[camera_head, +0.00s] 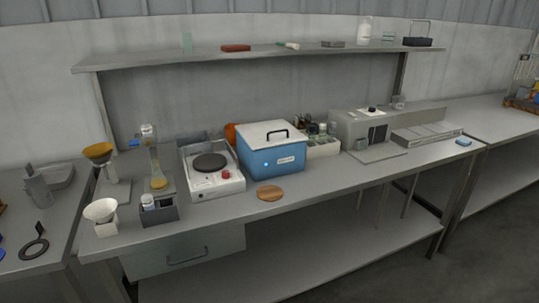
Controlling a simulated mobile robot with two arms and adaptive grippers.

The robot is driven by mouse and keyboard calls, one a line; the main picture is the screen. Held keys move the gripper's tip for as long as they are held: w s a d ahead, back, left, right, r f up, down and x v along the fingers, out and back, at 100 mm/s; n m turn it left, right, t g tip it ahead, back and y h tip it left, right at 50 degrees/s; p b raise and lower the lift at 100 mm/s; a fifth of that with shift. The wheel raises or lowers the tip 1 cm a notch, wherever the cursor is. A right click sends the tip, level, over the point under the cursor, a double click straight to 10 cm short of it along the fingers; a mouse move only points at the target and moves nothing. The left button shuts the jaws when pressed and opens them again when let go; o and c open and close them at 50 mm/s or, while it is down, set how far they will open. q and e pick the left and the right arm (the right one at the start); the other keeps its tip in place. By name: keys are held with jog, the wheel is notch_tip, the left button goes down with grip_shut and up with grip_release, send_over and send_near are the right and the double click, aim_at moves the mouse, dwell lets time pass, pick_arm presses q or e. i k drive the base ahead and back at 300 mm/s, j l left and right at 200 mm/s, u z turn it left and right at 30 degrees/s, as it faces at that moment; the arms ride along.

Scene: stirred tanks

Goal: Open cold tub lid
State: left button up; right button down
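The cold tub (277,159) is a blue box with a label on its front, standing on the middle of the grey bench. Neither of my grippers shows in the head view.
The bench (330,184) has free room in front of the tub. A round wooden disc (270,193) lies before it. A white hot plate (211,171) stands close on the left, and a white container (322,147) with small items on the right. A shelf (300,55) runs above.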

aim_at(270, 128)
jog(key=i+l, duration=0.1)
jog(key=i, duration=0.4)
jog(key=i+l+u, duration=0.15)
jog(key=i, duration=0.3)
